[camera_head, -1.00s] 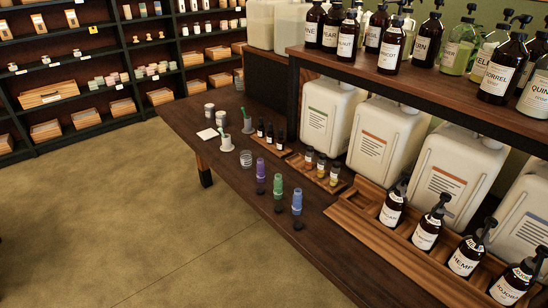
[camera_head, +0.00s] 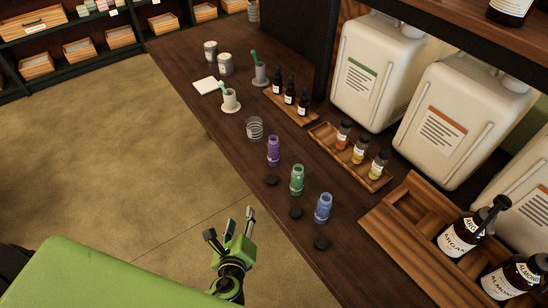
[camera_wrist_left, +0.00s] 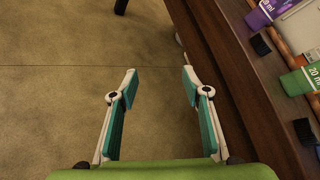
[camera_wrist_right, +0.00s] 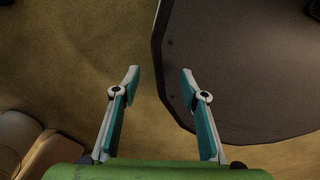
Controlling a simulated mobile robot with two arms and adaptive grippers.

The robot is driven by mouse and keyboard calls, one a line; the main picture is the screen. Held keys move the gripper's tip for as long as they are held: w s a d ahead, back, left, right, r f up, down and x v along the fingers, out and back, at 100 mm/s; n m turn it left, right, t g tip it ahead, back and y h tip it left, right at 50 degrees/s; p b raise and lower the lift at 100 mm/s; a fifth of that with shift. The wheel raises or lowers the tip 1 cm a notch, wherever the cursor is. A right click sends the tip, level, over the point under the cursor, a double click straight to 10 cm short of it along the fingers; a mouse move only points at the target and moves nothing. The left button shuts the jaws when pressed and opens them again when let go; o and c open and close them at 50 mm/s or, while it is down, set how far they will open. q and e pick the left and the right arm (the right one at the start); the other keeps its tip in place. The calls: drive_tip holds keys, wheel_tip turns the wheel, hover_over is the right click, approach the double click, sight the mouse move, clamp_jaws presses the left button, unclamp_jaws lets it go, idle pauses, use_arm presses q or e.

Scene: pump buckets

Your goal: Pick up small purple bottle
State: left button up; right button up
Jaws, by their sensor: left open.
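The small purple bottle (camera_head: 273,151) stands upright and uncapped on the dark wooden table (camera_head: 232,150), with a small black cap (camera_head: 272,181) in front of it. It also shows at the top right of the left wrist view (camera_wrist_left: 268,12), partly cut off. My left gripper (camera_head: 230,225) is open and empty, over the floor beside the table's front edge and apart from the bottle. Its two fingers also stand apart in the left wrist view (camera_wrist_left: 160,73). My right gripper (camera_wrist_right: 160,75) shows only in the right wrist view, open and empty, over the floor and a dark rounded surface.
A green bottle (camera_head: 297,180) and a blue bottle (camera_head: 323,208) stand to the right of the purple one, with black caps in front. A clear glass (camera_head: 255,128) stands behind it to the left. A wooden tray (camera_head: 327,133) with small amber bottles is behind.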

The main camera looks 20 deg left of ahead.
use_arm(q)
wheel_tip(320, 180, up, 8)
drive_tip(key=w+d+m+t, duration=0.1)
drive_tip(key=m+t, duration=0.2)
drive_tip(key=m+t+h, duration=0.2)
drive_tip(key=m, duration=0.4)
approach(272, 154)
drive_tip(key=shift+m+t, duration=0.3)
drive_tip(key=shift+m, duration=0.1)
drive_tip(key=w, duration=0.2)
drive_tip(key=w+f, duration=0.1)
drive_tip(key=w, duration=0.1)
drive_tip(key=shift+w+a, duration=0.1)
drive_tip(key=shift+w, duration=0.1)
drive_tip(key=w, duration=0.2)
drive_tip(key=w+p, duration=0.1)
drive_tip(key=w, duration=0.2)
drive_tip(key=shift+w+a+r+p, duration=0.2)
drive_tip(key=shift+w+a+p, duration=0.1)
drive_tip(key=shift+w+a, duration=0.05)
drive_tip(key=c, duration=1.2)
use_arm(e)
drive_tip(key=shift+w+r, duration=0.4)
drive_tip(key=shift+r, duration=0.1)
